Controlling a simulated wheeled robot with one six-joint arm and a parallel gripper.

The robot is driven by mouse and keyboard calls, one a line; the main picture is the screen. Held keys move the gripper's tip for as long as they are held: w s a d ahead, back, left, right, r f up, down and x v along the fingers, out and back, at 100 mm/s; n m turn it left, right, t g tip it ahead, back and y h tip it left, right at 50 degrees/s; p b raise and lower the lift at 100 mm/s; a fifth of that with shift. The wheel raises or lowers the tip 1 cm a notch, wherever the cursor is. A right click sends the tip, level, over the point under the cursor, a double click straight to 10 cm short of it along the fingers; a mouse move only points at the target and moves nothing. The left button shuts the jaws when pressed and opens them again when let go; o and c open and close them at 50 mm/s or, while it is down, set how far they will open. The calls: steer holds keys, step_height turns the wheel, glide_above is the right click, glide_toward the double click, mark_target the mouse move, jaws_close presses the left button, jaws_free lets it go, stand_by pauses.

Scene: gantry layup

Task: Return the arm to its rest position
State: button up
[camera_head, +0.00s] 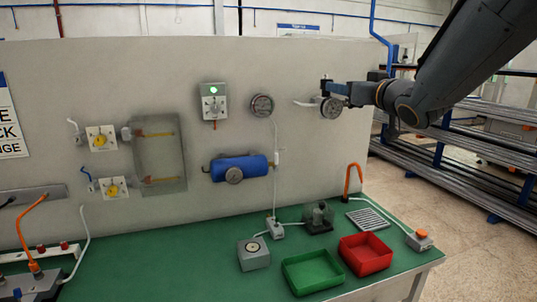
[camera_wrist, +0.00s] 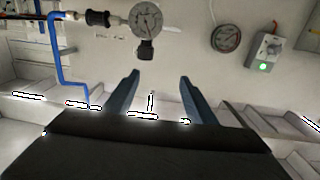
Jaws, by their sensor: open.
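My arm (camera_head: 470,60) reaches in from the upper right of the head view, with its end near the grey wall panel. My gripper (camera_head: 326,88) is just above and in front of a round gauge (camera_head: 331,109) in that view. In the wrist view the two blue-grey fingers of my gripper (camera_wrist: 159,80) stand apart with nothing between them. The same gauge (camera_wrist: 146,20) and a black fitting under it lie beyond the fingertips in that view. I cannot tell the exact gap between the fingers and the gauge.
The panel carries a second gauge (camera_head: 262,106), a green-lit switch box (camera_head: 213,103) and a blue cylinder (camera_head: 240,168). Below, a green table (camera_head: 200,265) holds a green tray (camera_head: 312,273) and a red tray (camera_head: 366,254). Racks of long bars (camera_head: 460,150) stand at the right.

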steer(key=s+d+f+m+g+h, duration=0.1)
steer(key=s+f+m+g+h, duration=0.2)
steer(key=f, duration=0.9)
steer(key=s+d+f+g+h, duration=0.2)
steer(key=s+f+g, duration=0.3)
steer(key=f, duration=0.6)
steer(key=s+a+f+g, duration=0.2)
steer(key=s+f+g, duration=0.2)
steer(key=s+f, duration=0.3)
steer(key=s+a+f+g, duration=0.2)
steer(key=s+f+g, duration=0.2)
steer(key=s+f, duration=0.4)
steer(key=s, duration=0.7)
steer(key=shift+a, duration=0.1)
